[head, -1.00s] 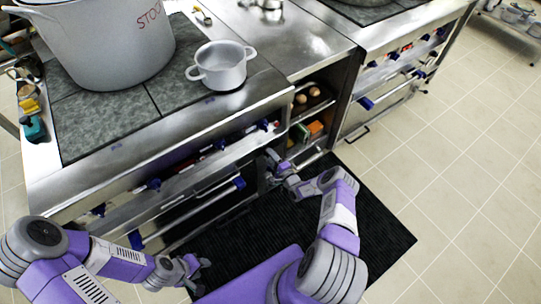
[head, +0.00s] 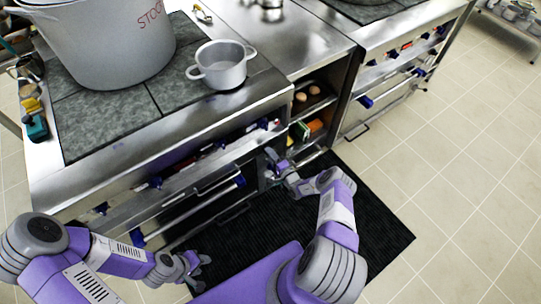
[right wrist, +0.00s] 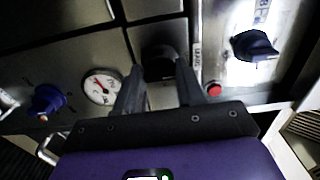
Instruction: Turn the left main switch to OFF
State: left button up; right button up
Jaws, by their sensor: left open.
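In the right wrist view a dark round knob (right wrist: 160,62) sits on the steel front panel, between the two fingertips of my right gripper (right wrist: 158,80). The fingers stand apart; I cannot tell whether they touch the knob. Which switch it is cannot be read. In the head view my right gripper (head: 273,163) is at the stove front near the open shelf, and the knob there is hidden. My left gripper (head: 198,272) is open and empty, low over the black mat, away from the panel.
A stockpot (head: 103,45) and small pot (head: 221,66) stand on the stove. The tiled floor (head: 450,190) at right is clear.

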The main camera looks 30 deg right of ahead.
jog(key=o, duration=0.4)
jog(key=s+p, duration=0.2)
jog(key=s, duration=0.5)
jog(key=shift+s+d+p, duration=0.3)
jog(key=shift+s, duration=0.05)
